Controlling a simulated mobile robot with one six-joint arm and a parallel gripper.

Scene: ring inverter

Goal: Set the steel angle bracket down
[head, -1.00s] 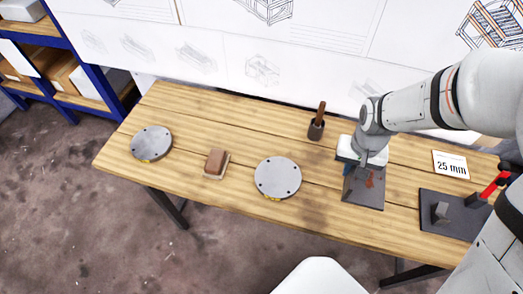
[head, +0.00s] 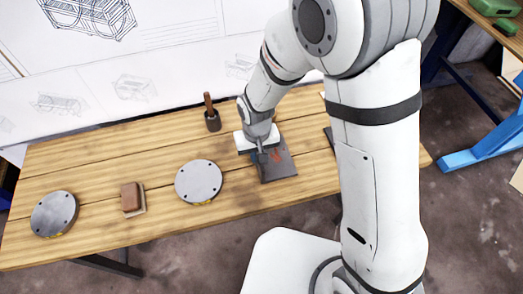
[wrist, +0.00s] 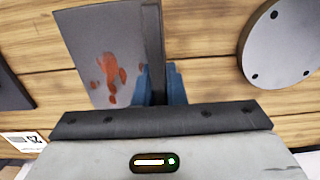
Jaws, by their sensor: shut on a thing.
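The steel angle bracket (head: 279,164) is a grey plate with rust-red spots and an upright flange. In the wrist view the spotted plate (wrist: 90,55) lies left of the flange (wrist: 153,35). My gripper (wrist: 160,85) is shut on the flange, with a blue finger on each side. In the head view my gripper (head: 260,155) is at the bracket's left edge. The plate lies flat, at or very near the bench top; I cannot tell whether it touches.
The round disc (head: 198,180) is close left of the bracket. A brown block (head: 131,197) and another disc (head: 54,213) are further left. A number card (wrist: 25,140) and dark plate (wrist: 12,85) show in the wrist view.

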